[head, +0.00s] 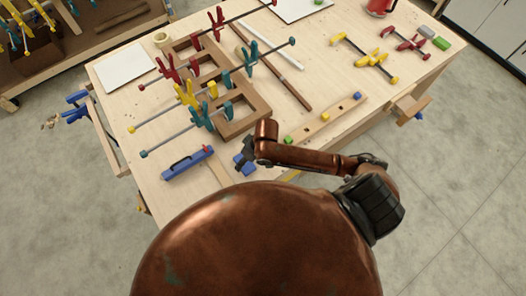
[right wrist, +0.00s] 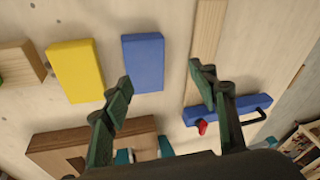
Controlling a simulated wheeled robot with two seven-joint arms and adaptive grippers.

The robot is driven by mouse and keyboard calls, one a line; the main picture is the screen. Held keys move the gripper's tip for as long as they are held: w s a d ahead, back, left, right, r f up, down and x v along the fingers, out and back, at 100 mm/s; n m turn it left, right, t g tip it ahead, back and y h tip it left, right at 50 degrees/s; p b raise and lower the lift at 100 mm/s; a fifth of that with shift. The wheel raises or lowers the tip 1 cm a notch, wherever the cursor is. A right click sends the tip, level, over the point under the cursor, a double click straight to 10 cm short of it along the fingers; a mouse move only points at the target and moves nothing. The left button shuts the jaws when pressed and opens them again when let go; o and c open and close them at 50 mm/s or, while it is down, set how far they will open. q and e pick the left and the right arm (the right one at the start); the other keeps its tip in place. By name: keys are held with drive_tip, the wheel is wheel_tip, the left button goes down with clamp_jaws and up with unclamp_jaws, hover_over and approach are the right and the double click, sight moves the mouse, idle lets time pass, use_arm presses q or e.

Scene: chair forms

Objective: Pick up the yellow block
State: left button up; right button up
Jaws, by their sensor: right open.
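The yellow block (right wrist: 75,70) lies flat on the table in the right wrist view, left of a blue block (right wrist: 143,62). In the head view I cannot make this block out clearly; my right arm covers that part of the table. My right gripper (right wrist: 160,82) is open and empty, its two dark green fingers apart. The blue block shows beyond the gap between the fingertips, nearer the left finger, and the yellow block is further left, outside the gap. My left gripper is not in view.
A wooden frame (head: 262,103) with several clamps stands on the table. A blue tool (head: 187,163) lies at the near left.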

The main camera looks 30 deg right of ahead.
drive_tip(key=w+d+m+h, duration=0.1)
drive_tip(key=d, duration=0.2)
drive_tip(key=w+d+r+g+h, duration=0.1)
drive_tip(key=d, duration=0.2)
drive_tip(key=w+d+m+g, duration=0.1)
drive_tip(key=d, duration=0.2)
drive_tip(key=shift+w+d+r+m+h, duration=0.2)
drive_tip(key=shift+w+d+m+h, duration=0.1)
drive_tip(key=shift+d+h, duration=0.1)
drive_tip(key=shift+d, duration=0.3)
drive_tip(key=shift+s+a+f+p, duration=0.1)
drive_tip(key=shift+f+p, duration=0.55)
drive_tip(key=shift+f, duration=3.15)
drive_tip(key=c, duration=1.1)
drive_tip(key=shift+o, duration=0.2)
drive_tip(key=shift+r, duration=0.1)
